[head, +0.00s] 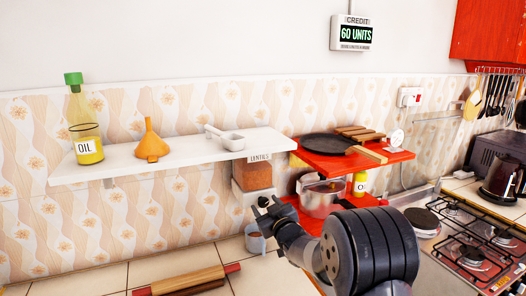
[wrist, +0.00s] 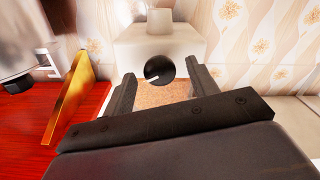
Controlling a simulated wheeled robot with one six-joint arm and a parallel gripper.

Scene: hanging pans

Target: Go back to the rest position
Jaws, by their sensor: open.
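My gripper (head: 266,209) is open, just in front of the wall dispenser (head: 254,174) with brown contents. In the wrist view, the fingers of the gripper (wrist: 165,88) stand apart. The dispenser's dark round knob (wrist: 160,69) shows between and beyond the fingertips. Nothing is visibly held. I cannot tell how far the fingers are from the knob. A grey cup (head: 255,241) stands on the counter below the dispenser. My arm hides part of the red shelf unit and the counter.
A white shelf (head: 195,155) above holds an oil bottle (head: 84,130), an orange funnel (head: 152,143) and a white scoop. At right, a red shelf (head: 350,162) carries a pan, above a steel pot (head: 320,197). A gas stove (head: 470,250) and rolling pin (head: 187,280) are nearby.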

